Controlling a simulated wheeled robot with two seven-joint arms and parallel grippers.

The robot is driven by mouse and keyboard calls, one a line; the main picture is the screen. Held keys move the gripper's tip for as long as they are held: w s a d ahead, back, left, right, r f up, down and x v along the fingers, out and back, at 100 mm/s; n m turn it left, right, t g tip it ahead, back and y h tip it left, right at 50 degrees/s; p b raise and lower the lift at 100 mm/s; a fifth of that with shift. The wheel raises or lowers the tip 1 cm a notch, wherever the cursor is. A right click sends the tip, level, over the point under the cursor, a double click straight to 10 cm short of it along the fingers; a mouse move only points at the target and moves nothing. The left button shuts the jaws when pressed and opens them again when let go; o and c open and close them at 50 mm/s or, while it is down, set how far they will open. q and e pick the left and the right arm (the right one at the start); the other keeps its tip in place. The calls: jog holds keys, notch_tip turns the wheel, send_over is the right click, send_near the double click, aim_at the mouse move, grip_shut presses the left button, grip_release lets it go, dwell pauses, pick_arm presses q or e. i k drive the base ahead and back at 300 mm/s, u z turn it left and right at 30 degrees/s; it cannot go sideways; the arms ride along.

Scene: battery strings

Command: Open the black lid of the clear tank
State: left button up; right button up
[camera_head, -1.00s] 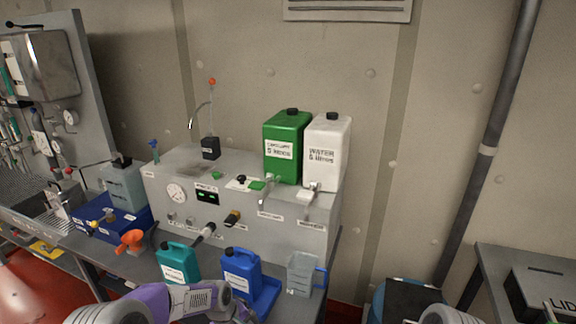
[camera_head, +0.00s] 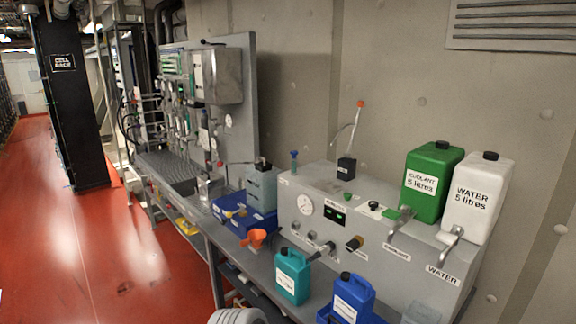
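A pale, see-through grey tank (camera_head: 262,190) with a small black top piece (camera_head: 263,164) stands on the bench, in or against a blue box (camera_head: 232,212). It looks like the clear tank with the black lid, but it is small here and I cannot tell how the lid is fixed. Neither of my grippers is in view. Only a grey rounded part of my arm shows at the bottom edge, well in front of the tank.
An orange funnel (camera_head: 257,237), a teal jug (camera_head: 293,275) and a blue jug (camera_head: 352,298) stand along the bench front. A grey machine (camera_head: 318,228) carries the green coolant container (camera_head: 431,182) and white water container (camera_head: 477,197). The red floor (camera_head: 88,250) at left is open.

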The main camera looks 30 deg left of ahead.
aim_at(262, 164)
jog(key=k, duration=1.3)
jog(key=u, duration=0.75)
jog(key=i, duration=0.7)
jog(key=u, duration=1.65)
jog(key=i, duration=3.55)
jog(key=z, duration=0.85)
